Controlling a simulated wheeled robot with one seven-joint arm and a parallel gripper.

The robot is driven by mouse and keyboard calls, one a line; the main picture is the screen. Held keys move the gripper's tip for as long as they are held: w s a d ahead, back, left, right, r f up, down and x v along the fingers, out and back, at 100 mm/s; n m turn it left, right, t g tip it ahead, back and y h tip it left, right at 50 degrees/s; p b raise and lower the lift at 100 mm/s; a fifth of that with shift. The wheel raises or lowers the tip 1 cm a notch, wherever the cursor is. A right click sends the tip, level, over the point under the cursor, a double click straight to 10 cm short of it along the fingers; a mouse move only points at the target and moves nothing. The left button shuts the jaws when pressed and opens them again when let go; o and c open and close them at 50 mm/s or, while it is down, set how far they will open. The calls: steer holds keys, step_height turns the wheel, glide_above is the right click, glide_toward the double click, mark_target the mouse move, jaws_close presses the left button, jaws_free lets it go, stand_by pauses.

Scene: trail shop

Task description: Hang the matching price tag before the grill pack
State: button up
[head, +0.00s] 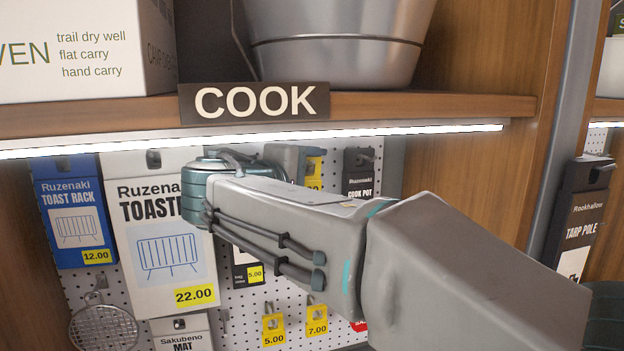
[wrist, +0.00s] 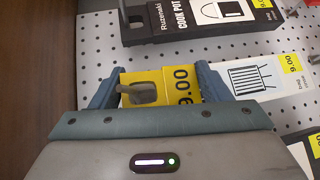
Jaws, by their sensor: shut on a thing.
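My gripper (head: 306,165) is shut on a yellow price tag (head: 314,174), mostly hidden by my arm in the head view. In the wrist view my gripper (wrist: 160,88) has a finger on each side of the tag (wrist: 182,100), which reads 9.00. A grey peg end (wrist: 138,93) shows at the tag's hole; I cannot tell whether it passes through. A white pack (wrist: 258,80) with a grill-like drawing and a 9.00 label lies to the right in the wrist view; its name is unreadable. Tags reading 5.00 (head: 273,326) and 7.00 (head: 317,318) hang lower on the pegboard.
The cook pot pack (wrist: 205,15) hangs close by my gripper. The toast rack pack (head: 77,212), a larger toaster pack (head: 160,235) and a mat pack (head: 181,334) hang at left. The lit COOK shelf (head: 430,105) runs above my arm, with a wooden side panel at right.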

stand_by(0.4)
steer(key=o, duration=1.1)
steer(key=b+v, duration=0.3)
steer(key=v, duration=1)
steer(key=d+f+m+g+y, duration=0.2)
steer(key=d+f+g, duration=0.4)
steer(key=d+f, duration=0.9)
steer(key=s+d+f+m+g+y, duration=0.1)
steer(key=s+d+f+m+y, duration=0.1)
steer(key=f, duration=0.4)
steer(key=s+d+f+m+g+y, duration=0.1)
steer(key=s+d+f+m+y, duration=0.1)
steer(key=s+f+m, duration=0.2)
steer(key=s+d+f+m+g+y, duration=0.1)
steer(key=s+f, duration=0.4)
steer(key=f, duration=0.5)
steer(key=shift+s+d+f+m+g+y, duration=0.1)
steer(key=shift+s+d+m+g+y, duration=0.1)
steer(key=shift+d+m+y, duration=0.25)
steer(key=shift+s+d+f+m+g+y, duration=0.1)
steer(key=shift+s+d+m+g+y, duration=0.1)
steer(key=shift+m+y, duration=0.45)
